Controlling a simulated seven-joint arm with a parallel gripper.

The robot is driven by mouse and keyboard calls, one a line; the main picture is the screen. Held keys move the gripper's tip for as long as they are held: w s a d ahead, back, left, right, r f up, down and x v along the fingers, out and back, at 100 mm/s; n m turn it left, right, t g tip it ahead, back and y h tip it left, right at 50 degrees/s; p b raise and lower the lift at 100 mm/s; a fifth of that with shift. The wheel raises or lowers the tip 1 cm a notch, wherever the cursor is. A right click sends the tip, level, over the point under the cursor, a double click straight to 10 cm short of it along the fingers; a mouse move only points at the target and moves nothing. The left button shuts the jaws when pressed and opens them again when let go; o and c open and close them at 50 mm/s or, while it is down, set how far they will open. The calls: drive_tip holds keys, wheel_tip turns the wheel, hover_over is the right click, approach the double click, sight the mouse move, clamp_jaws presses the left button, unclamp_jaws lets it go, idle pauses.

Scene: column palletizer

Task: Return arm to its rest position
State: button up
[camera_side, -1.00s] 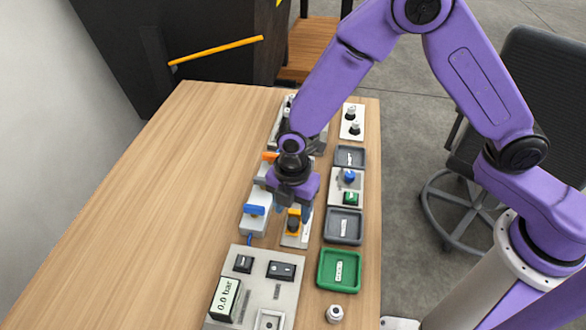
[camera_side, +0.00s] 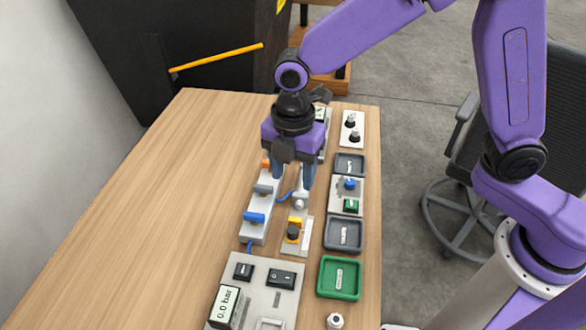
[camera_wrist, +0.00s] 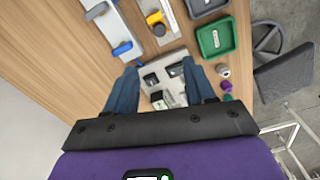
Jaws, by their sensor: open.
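My purple arm (camera_side: 360,35) reaches over the wooden table from the right, bent at the elbow. My gripper (camera_side: 294,182) points down above the row of fixtures, with its two blue-grey fingers apart and nothing between them. It appears clear of the table. In the wrist view my gripper (camera_wrist: 158,85) also shows spread fingers, with a control panel beyond them. Part of the fixtures behind my gripper is hidden in the side view.
A panel with a 0.0 bar display (camera_side: 224,306) stands at the front. A blue-handled valve block (camera_side: 257,230), a yellow-and-black knob (camera_side: 294,230), a green tray (camera_side: 326,291) and a grey tray (camera_side: 331,243) are nearby. The table's left side (camera_side: 150,220) is clear.

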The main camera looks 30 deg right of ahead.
idle(0.3)
drive_tip(key=s+d+r+m, duration=0.2)
drive_tip(key=s+d+m, duration=0.3)
drive_tip(key=s+d, duration=0.5)
drive_tip(key=s+d+r+m, duration=0.2)
drive_tip(key=s+d+m, duration=0.4)
drive_tip(key=s+d, duration=0.4)
drive_tip(key=shift+s+d+r, duration=0.25)
drive_tip(key=shift+s+d, duration=0.15)
drive_tip(key=shift+d, duration=0.6)
drive_tip(key=shift+w+m, duration=0.15)
drive_tip(key=shift+m, duration=0.15)
idle(1.7)
